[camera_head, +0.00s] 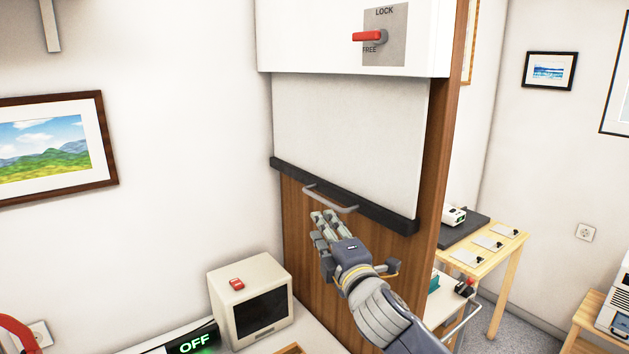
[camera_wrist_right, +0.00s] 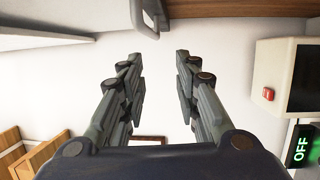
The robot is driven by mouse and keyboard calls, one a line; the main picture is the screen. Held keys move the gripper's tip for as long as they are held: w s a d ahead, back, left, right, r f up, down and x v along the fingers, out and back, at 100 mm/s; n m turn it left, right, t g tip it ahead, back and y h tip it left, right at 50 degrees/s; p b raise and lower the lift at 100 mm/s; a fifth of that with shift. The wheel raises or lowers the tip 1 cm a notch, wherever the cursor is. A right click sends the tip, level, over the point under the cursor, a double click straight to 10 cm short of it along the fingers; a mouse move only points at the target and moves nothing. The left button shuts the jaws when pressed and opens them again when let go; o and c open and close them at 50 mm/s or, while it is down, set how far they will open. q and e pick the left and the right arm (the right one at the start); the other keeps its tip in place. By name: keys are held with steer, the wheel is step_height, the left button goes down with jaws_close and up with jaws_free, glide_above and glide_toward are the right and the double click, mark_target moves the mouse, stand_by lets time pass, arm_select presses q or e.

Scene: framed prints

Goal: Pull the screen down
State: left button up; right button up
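The white screen (camera_head: 350,140) hangs partly unrolled from a white housing (camera_head: 310,35) on a wooden panel. A black bar (camera_head: 390,211) runs along its bottom edge, with a grey handle (camera_head: 331,198) on it. My right gripper (camera_head: 325,219) is just below the handle, fingers pointing up towards it. In the right wrist view the fingers (camera_wrist_right: 156,62) are apart with nothing between them. The handle (camera_wrist_right: 148,20) shows beyond the fingertips there. The red lever (camera_head: 368,37) on the LOCK/FREE plate points left, just above the word FREE. My left gripper is not in view.
A small cream monitor (camera_head: 232,283) with a red button stands left of the panel, near a box reading OFF (camera_head: 195,342). A wooden table (camera_head: 495,250) with several plates is behind the panel at right. The wooden panel (camera_head: 310,235) below the bar is close behind my gripper.

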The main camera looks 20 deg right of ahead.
mark_target(323, 200)
steer(key=shift+n+h, duration=0.4)
steer(key=shift+h, duration=0.4)
steer(key=w+p, duration=0.1)
steer(key=w, duration=0.2)
steer(key=w+d+r+p, duration=0.1)
steer(key=w, duration=0.2)
steer(key=w+d+r+p, duration=0.1)
steer(key=w, duration=0.2)
steer(key=shift+d+p, duration=0.2)
steer(key=shift+p, duration=0.2)
steer(key=shift+w, duration=0.6)
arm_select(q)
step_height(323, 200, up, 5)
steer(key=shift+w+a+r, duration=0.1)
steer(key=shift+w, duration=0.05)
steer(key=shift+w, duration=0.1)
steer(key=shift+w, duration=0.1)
arm_select(e)
jaws_close()
